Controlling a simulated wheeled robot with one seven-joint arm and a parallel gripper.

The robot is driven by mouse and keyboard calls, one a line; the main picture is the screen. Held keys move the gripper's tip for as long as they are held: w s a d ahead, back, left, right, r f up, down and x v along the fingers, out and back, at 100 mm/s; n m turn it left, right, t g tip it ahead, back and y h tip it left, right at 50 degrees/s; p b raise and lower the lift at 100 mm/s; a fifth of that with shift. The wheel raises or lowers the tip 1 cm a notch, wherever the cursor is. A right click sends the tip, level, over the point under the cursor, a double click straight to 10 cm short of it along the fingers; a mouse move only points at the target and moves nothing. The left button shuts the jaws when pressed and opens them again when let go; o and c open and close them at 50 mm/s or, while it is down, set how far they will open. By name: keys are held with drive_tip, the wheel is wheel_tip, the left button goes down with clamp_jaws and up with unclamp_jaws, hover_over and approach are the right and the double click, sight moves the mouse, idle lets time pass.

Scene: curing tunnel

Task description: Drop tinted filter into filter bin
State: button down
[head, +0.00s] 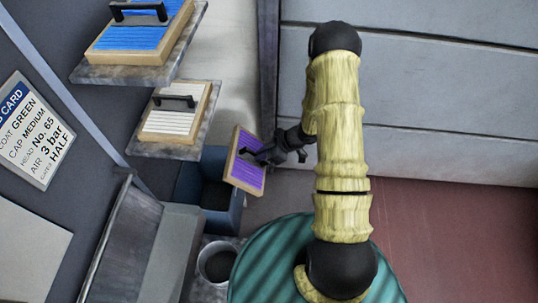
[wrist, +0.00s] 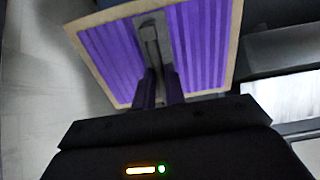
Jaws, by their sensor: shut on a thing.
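The tinted filter (head: 246,172) is a purple pleated panel in a tan wooden frame with a dark handle. My gripper (head: 262,155) is shut on its handle in the head view and holds it tilted, close to upright. In the wrist view the purple filter (wrist: 205,45) fills the upper middle, with the fingers of my gripper (wrist: 160,85) on the handle. The filter bin (head: 212,192) is a dark blue open box just left of and partly behind the filter. The filter overlaps the bin's right side in the head view; I cannot tell whether they touch.
A blue filter (head: 140,30) and a white filter (head: 175,115) lie on grey shelves above the bin. A dark round pot (head: 217,263) stands below it. A sign card (head: 33,130) hangs on the left wall. Reddish floor (head: 460,230) is clear at right.

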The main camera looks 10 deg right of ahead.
drive_tip(key=w+a+f+b, duration=0.1)
drive_tip(key=a, duration=0.2)
drive_tip(key=w+a+f+b, duration=0.1)
drive_tip(key=a+b, duration=0.1)
drive_tip(key=a, duration=0.1)
drive_tip(key=w+a+f+b, duration=0.1)
drive_tip(key=a+b, duration=0.1)
drive_tip(key=a, duration=0.1)
drive_tip(key=shift+w+a, duration=0.25)
drive_tip(key=shift+a, duration=0.1)
drive_tip(key=w+a+f, duration=0.1)
drive_tip(key=w+a, duration=0.1)
drive_tip(key=a, duration=0.5)
drive_tip(key=shift+w+a+f, duration=0.25)
drive_tip(key=shift+w+f, duration=0.1)
drive_tip(key=shift+w, duration=0.05)
drive_tip(key=c, duration=1.4)
unclamp_jaws()
drive_tip(key=shift+d, duration=0.1)
drive_tip(key=p+v, duration=0.1)
drive_tip(key=v, duration=1.6)
drive_tip(key=shift+s+d+r, duration=0.1)
drive_tip(key=shift+s+d, duration=0.05)
